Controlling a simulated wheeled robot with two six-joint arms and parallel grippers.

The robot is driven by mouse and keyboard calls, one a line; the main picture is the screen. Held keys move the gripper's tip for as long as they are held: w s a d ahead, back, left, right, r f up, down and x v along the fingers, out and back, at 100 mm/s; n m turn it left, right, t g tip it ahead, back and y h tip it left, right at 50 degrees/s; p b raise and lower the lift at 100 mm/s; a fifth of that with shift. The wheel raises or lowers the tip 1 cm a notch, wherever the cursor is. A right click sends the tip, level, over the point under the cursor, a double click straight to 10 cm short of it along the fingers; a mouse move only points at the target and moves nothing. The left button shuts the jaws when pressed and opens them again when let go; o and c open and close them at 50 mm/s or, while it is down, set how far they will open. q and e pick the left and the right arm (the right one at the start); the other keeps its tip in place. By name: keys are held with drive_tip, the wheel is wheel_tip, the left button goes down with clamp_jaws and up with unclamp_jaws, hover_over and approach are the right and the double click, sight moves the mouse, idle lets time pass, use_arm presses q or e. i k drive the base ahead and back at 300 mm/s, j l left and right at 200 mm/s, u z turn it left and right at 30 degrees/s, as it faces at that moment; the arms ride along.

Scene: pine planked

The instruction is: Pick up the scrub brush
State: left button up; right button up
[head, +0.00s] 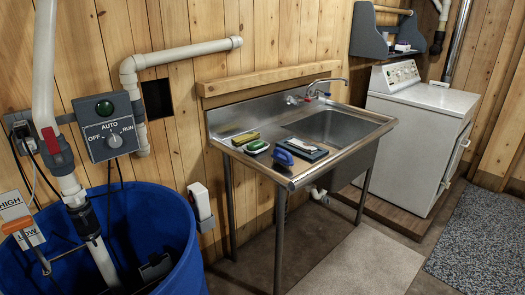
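A small blue item (283,157), which looks like the scrub brush, lies near the front edge of the steel sink counter (236,159). It sits left of the basin, beside a dark tray (309,152) with pale items on it. Its bristles are too small to make out. A green item on a pale base (257,147) and a yellow sponge (245,138) lie to its left on the same counter. Neither of my grippers shows in the head view.
A blue barrel (170,225) with pipes stands at the front left. The sink basin (335,126) and tap (325,88) are right of the brush. A white washing machine (415,125) stands farther right. The floor (365,262) before the sink is clear.

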sight(287, 160)
drive_tip(key=u, duration=0.2)
drive_tip(key=i+l+u, duration=0.2)
drive_tip(key=u, duration=0.15)
drive_tip(key=i+l+u, duration=0.3)
drive_tip(key=l+u, duration=0.35)
drive_tip(key=l, duration=0.1)
